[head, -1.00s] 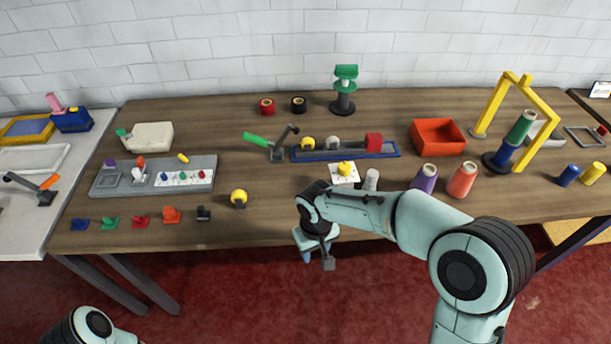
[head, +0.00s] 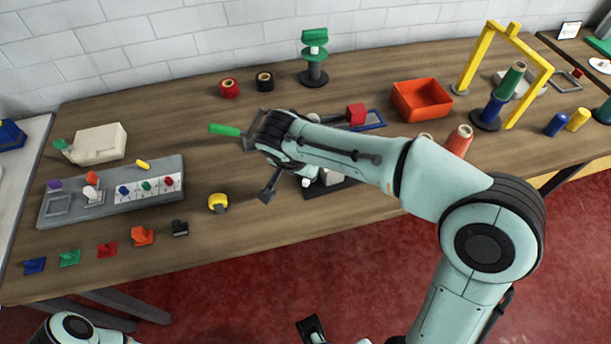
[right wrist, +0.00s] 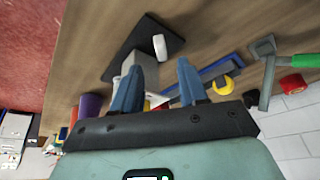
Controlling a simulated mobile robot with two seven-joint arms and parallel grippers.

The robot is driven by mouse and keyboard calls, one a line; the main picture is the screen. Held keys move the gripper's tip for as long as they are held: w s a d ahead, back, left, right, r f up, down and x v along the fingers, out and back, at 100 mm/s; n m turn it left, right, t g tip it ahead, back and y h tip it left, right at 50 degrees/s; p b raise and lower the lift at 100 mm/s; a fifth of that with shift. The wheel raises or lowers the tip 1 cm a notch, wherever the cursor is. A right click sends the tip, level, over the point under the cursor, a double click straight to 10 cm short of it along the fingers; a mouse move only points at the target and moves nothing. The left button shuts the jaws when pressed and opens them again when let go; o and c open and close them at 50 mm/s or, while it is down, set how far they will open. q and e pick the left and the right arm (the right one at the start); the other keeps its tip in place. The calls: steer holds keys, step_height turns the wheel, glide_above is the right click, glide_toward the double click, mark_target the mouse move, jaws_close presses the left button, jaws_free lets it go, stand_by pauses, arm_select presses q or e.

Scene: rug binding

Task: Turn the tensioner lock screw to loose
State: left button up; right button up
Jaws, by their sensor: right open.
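My right gripper (right wrist: 155,90) is open and empty, with its two blue fingers apart over the table in the right wrist view. The plate also shows partly below my arm in the head view (head: 322,190). I cannot make out the tensioner lock screw or its setting for certain.
A blue rail (head: 374,126) with a red block (head: 356,114) lies behind my arm. An orange bin (head: 422,100) and cones (head: 459,138) are right.

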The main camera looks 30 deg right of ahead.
mark_target(306, 180)
steer(key=x, duration=0.6)
steer(key=shift+w+f, duration=0.1)
steer(key=shift+f, duration=0.2)
jaws_close()
